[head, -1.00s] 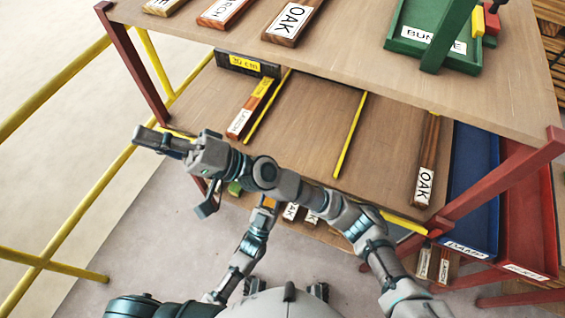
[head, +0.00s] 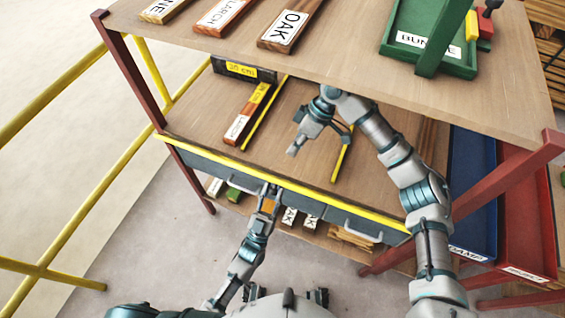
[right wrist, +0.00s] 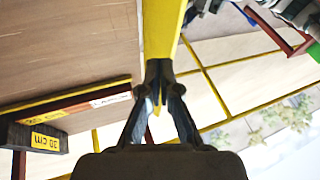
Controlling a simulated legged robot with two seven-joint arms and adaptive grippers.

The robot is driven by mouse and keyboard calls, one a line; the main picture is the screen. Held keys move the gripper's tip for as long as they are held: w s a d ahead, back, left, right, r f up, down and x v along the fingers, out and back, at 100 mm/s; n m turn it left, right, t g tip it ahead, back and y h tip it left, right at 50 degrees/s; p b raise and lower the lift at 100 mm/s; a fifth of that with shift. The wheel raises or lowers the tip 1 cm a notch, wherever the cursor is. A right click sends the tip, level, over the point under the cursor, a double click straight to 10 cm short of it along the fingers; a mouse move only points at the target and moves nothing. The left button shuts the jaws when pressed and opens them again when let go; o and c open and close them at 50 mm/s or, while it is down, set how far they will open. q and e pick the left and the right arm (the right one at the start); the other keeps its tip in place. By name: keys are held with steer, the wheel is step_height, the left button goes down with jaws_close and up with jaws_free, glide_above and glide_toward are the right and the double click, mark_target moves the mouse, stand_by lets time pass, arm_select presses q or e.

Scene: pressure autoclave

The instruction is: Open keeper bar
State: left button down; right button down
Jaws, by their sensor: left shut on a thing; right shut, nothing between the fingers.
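A long grey bar (head: 322,207) with a yellow top edge (head: 300,185) runs along the front of the middle shelf, probably the keeper bar. It has a pale handle (head: 357,234) toward its right end and another where my left gripper is. My left gripper (head: 268,192) is at the bar's front, shut on what looks like that handle; its fingertips are small and partly hidden. My right gripper (head: 293,151) is shut and empty above the middle shelf, behind the bar. In the right wrist view its closed fingertips (right wrist: 160,66) lie in front of a yellow strip (right wrist: 162,30); contact is unclear.
The middle shelf (head: 290,140) holds a labelled wood piece (head: 247,114), a dark 30 cm block (head: 243,71) and yellow dividers. The upper shelf (head: 350,40) overhangs it, carrying labelled planks and a green tray (head: 400,52). A blue bin (head: 473,190) stands at right.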

mark_target(276, 178)
arm_select(q)
steer(key=shift+f, duration=0.2)
arm_select(e)
steer(key=x, duration=0.9)
steer(key=shift+a+f, duration=0.1)
steer(key=shift+f, duration=0.3)
steer(key=shift+s, duration=0.15)
steer(key=shift+s+a+f+t, duration=0.1)
steer(key=shift+s+f+t, duration=0.2)
steer(key=shift+s, duration=0.15)
steer(key=shift+s+f, duration=0.1)
arm_select(q)
steer(key=shift+r, duration=0.1)
steer(key=c, duration=0.8)
jaws_free()
steer(key=shift+c, duration=0.2)
arm_select(e)
steer(key=shift+f, duration=0.1)
arm_select(q)
steer(key=shift+w, duration=0.1)
steer(key=shift+r, duration=0.1)
